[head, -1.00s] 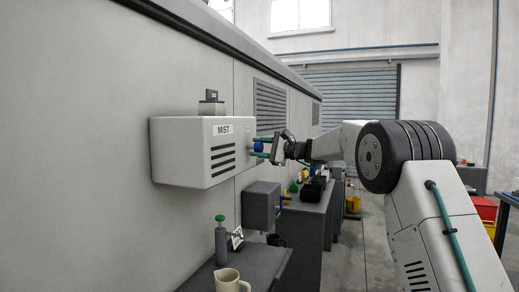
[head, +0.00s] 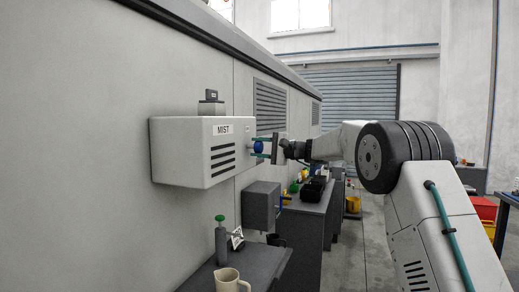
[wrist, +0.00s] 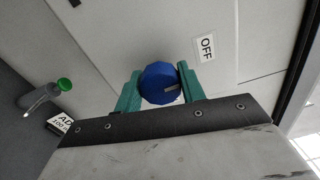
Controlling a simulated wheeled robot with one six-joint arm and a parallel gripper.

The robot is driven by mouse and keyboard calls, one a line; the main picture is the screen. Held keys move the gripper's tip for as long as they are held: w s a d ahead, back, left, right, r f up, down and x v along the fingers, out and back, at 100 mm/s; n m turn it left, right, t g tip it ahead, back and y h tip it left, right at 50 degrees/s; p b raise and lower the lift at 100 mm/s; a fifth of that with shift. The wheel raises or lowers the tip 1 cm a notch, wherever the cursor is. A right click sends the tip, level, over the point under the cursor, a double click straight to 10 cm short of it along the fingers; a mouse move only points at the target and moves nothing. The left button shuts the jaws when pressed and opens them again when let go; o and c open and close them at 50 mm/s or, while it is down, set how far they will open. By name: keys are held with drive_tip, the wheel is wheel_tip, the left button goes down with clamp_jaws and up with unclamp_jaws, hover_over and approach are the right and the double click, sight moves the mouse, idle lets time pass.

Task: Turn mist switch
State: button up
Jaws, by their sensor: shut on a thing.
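The white box labelled MIST (head: 200,150) is fixed to the wall in the head view. The mist switch, a blue faceted knob (head: 258,147), sticks out of its right end face. In the wrist view the blue knob (wrist: 160,83) sits between the two teal fingers of my gripper (wrist: 160,88), which is shut on it. A pale mark shows on the knob's face, toward its lower right. My gripper also shows at the knob in the head view (head: 259,147).
Below are a bottle with a green top (head: 221,240), a beige mug (head: 230,281) and a grey wall box (head: 262,206). A dark bench (head: 305,225) with several items stands farther back.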

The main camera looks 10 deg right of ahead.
drive_tip(key=shift+f, duration=0.15)
drive_tip(key=o, duration=1)
drive_tip(key=shift+c, duration=0.2)
drive_tip(key=v, duration=0.8)
drive_tip(key=shift+a, duration=0.1)
